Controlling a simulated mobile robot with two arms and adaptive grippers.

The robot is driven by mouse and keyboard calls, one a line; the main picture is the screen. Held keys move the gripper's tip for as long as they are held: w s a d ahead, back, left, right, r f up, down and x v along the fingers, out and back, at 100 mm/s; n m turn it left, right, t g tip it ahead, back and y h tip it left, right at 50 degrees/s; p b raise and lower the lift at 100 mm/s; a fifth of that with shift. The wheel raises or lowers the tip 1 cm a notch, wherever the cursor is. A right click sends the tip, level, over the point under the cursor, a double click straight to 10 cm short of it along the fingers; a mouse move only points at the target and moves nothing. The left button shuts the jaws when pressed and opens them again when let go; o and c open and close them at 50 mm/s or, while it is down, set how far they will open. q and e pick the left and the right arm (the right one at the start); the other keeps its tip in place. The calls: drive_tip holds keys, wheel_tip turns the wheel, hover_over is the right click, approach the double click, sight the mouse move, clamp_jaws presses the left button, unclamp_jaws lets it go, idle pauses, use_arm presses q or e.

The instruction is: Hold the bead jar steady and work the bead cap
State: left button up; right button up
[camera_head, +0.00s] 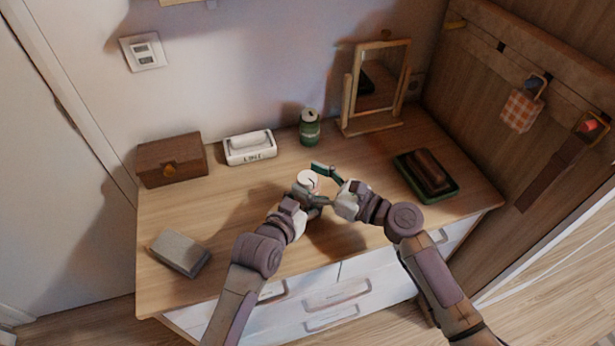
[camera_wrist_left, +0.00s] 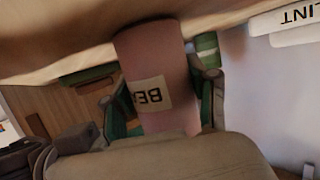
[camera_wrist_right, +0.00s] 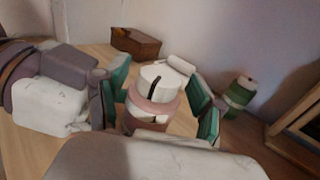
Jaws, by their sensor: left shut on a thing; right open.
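The pink bead jar (camera_wrist_left: 172,55) stands on the dresser top, and its label reads "BE" in part in the left wrist view. My left gripper (camera_wrist_left: 160,108) is shut on the jar's body, a finger on each side. The white bead cap (camera_head: 308,178) sits on top of the jar. In the right wrist view the cap (camera_wrist_right: 158,82) shows a dark line across it and a raised piece at its edge. My right gripper (camera_wrist_right: 160,98) is open, its green fingers on either side of the cap; contact cannot be told. Its arm comes in from the right.
On the wooden dresser top (camera_head: 225,207) stand a brown box (camera_head: 170,161), a white lint box (camera_head: 249,150), a green jar (camera_head: 310,131) and a framed mirror (camera_head: 378,80). A green tray (camera_head: 452,193) holds a brown object. A grey block (camera_head: 179,251) lies front left.

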drive_tip(key=shift+w+a, duration=0.2)
drive_tip(key=shift+a, duration=0.15)
drive_tip(key=shift+c, duration=0.3)
drive_tip(key=c, duration=1.1)
drive_tip(key=n+g+y, duration=0.1)
drive_tip(key=n+g, duration=0.1)
drive_tip(key=shift+w+g, duration=0.15)
drive_tip(key=shift+g, duration=0.25)
drive_tip(key=shift+n+g+y, duration=0.8)
drive_tip(key=shift+n+g, duration=0.6)
drive_tip(key=shift+g, duration=0.7)
drive_tip(key=o, duration=1.2)
drive_tip(key=shift+c, duration=0.2)
drive_tip(key=s+d, duration=0.2)
drive_tip(key=d, duration=1)
